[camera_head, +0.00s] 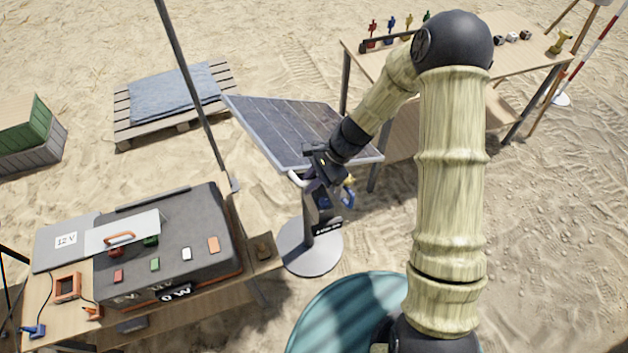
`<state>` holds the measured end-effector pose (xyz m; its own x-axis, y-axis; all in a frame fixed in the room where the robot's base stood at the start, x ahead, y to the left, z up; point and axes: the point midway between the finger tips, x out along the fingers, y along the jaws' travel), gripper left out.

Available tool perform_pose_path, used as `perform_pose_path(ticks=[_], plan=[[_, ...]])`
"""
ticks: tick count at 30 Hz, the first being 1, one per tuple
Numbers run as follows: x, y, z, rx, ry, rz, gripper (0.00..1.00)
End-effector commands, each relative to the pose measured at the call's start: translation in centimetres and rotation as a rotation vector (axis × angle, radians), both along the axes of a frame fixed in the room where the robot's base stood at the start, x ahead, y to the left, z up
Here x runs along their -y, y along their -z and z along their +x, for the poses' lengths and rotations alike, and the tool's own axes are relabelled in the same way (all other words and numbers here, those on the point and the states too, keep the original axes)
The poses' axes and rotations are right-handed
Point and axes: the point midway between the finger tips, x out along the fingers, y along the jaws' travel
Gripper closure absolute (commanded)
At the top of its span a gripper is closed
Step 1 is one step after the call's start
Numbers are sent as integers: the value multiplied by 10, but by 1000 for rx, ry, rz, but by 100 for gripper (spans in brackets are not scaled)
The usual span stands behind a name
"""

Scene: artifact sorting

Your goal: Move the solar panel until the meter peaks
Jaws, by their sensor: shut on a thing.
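The dark solar panel (275,125) is tilted on a stand with a round grey base (310,250), in the middle of the view. My gripper (306,182) is at the panel's near edge, shut on a pale handle (295,177) there. The jaws are small in the view, and my arm covers part of the panel's right side. The meter (175,293), on the front of a dark box (195,225), reads 0 W.
The box stands on a wooden table (262,268) at lower left, with coloured blocks and a 12 V case (65,240). A pole (195,90) rises left of the panel. Another table (505,72) stands behind right. A pallet (130,125) lies on open sand.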

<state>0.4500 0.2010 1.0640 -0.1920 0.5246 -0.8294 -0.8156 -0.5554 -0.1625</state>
Motion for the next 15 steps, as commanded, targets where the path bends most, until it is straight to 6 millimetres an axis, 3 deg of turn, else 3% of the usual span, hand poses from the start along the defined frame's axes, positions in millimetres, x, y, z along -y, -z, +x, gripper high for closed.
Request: perform_pose_path(ticks=[6,7,9,15], plan=[[0,-1,2,5,3,-1,100],[0,-1,2,5,3,-1,82],[0,-1,2,5,3,-1,68],[0,0,1,3,2,-1,67]])
